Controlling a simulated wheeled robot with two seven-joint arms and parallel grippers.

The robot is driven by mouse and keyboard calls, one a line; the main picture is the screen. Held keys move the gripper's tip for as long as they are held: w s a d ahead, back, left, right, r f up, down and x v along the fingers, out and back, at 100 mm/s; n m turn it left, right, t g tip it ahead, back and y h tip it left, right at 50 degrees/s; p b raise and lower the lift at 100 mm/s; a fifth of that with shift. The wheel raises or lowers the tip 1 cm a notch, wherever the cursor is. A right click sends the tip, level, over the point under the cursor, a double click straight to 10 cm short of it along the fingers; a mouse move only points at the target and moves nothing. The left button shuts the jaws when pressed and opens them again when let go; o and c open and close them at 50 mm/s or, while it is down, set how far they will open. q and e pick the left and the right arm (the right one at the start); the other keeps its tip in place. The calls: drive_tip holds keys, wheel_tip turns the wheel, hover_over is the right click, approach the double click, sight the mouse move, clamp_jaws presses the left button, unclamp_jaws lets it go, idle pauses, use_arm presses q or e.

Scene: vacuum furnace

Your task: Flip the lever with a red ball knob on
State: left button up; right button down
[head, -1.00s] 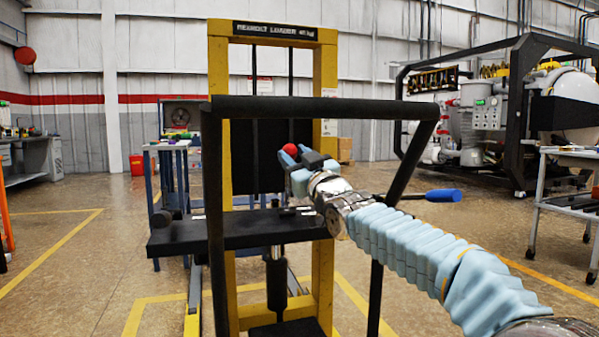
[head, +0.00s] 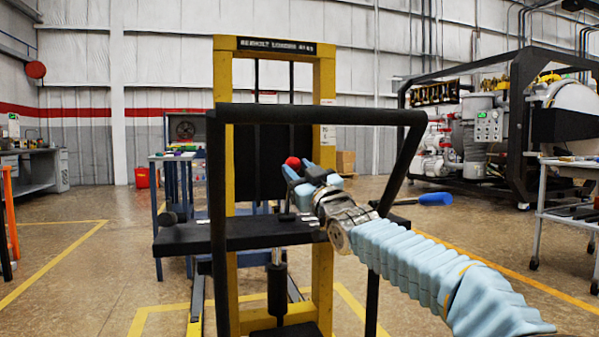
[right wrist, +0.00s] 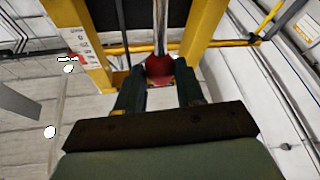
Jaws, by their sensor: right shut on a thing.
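The red ball knob (head: 293,162) shows in front of the loader's dark back panel, behind the black tube frame. A pale metal rod runs up from the knob in that view. The lever's base is not clear in the head view. My left gripper is not in view.
The yellow loader mast (head: 324,220) stands behind a black tube frame (head: 320,114), close to my right arm. A dark platform (head: 185,238) juts left. A blue handle (head: 436,199) sticks out right. A cart (head: 570,215) stands at the right edge.

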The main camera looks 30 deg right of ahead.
drive_tip(key=c, duration=1)
unclamp_jaws()
drive_tip(key=shift+w+f, duration=0.45)
drive_tip(key=shift+f, duration=0.3)
drive_tip(key=shift+o, duration=1.4)
drive_tip(key=shift+r, duration=0.1)
drive_tip(key=shift+s+r, duration=0.1)
drive_tip(key=shift+r, duration=0.1)
drive_tip(key=b+v, duration=0.1)
drive_tip(key=v, duration=1.2)
drive_tip(key=shift+s+b, duration=0.3)
drive_tip(key=shift+s, duration=0.1)
drive_tip(key=shift+f, duration=0.1)
